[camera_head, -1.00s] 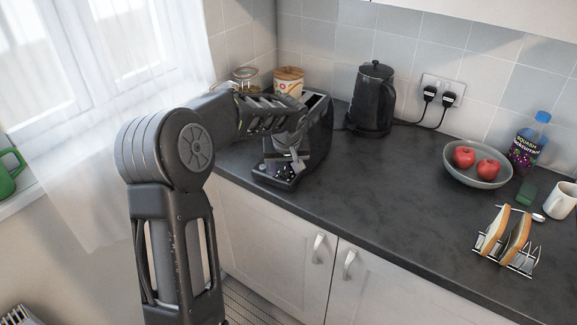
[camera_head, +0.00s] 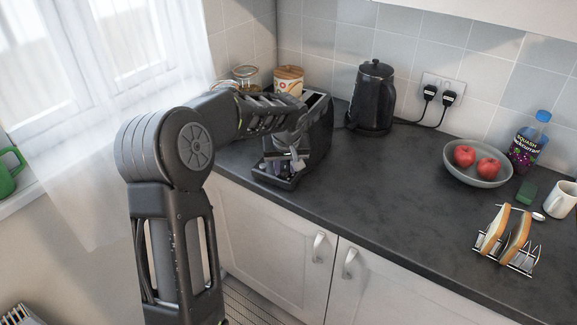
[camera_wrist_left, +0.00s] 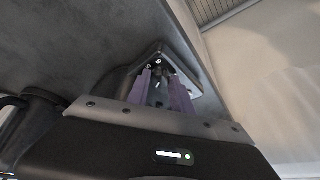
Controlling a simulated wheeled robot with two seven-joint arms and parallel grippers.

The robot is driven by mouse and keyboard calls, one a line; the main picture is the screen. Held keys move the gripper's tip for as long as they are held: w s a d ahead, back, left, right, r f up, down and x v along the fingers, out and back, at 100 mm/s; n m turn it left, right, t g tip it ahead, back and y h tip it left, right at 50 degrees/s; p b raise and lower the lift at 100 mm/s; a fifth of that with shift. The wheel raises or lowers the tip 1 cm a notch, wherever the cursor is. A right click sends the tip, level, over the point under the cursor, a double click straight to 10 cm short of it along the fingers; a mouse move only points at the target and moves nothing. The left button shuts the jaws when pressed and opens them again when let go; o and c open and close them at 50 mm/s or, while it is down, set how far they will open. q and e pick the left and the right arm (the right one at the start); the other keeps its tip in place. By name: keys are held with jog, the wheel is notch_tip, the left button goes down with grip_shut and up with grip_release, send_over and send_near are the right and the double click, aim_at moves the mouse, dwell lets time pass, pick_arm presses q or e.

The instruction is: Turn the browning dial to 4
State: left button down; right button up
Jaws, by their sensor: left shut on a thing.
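The black toaster (camera_head: 319,140) stands on the worktop near the back left corner, partly hidden behind my left arm. My left gripper (camera_head: 281,168) is low at the toaster's front end. In the left wrist view its purple fingers (camera_wrist_left: 161,88) are shut on a small dark part at the toaster, which I take to be the browning dial. Small light marks show just beyond the fingertips. My right gripper is in neither view.
A black kettle (camera_head: 373,98) stands right of the toaster, with jars (camera_head: 288,80) behind it. A bowl (camera_head: 478,170) of red apples, a squash bottle (camera_head: 530,143), a mug (camera_head: 561,199) and a toast rack (camera_head: 508,243) are farther right. The middle worktop is clear.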

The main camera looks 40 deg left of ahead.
pick_arm(q)
jog(key=shift+m, duration=0.4)
jog(key=shift+m+t+h, duration=0.3)
jog(key=shift+m+h, duration=0.1)
jog(key=shift+m, duration=0.5)
jog(key=m+h, duration=0.1)
jog(key=m, duration=0.2)
jog(key=shift+a, duration=0.15)
jog(key=shift+a+m+t+h, duration=0.15)
jog(key=shift+m+h, duration=0.3)
jog(key=shift+m, duration=0.6)
jog(key=shift+d+m+t+h, duration=0.15)
jog(key=shift+m+h, duration=0.3)
jog(key=shift+m, duration=0.6)
jog(key=shift+a, duration=0.1)
jog(key=c, duration=1.1)
grip_release()
jog(key=shift+s, duration=0.1)
jog(key=shift+b+v, duration=0.9)
jog(key=shift+v, duration=3.05)
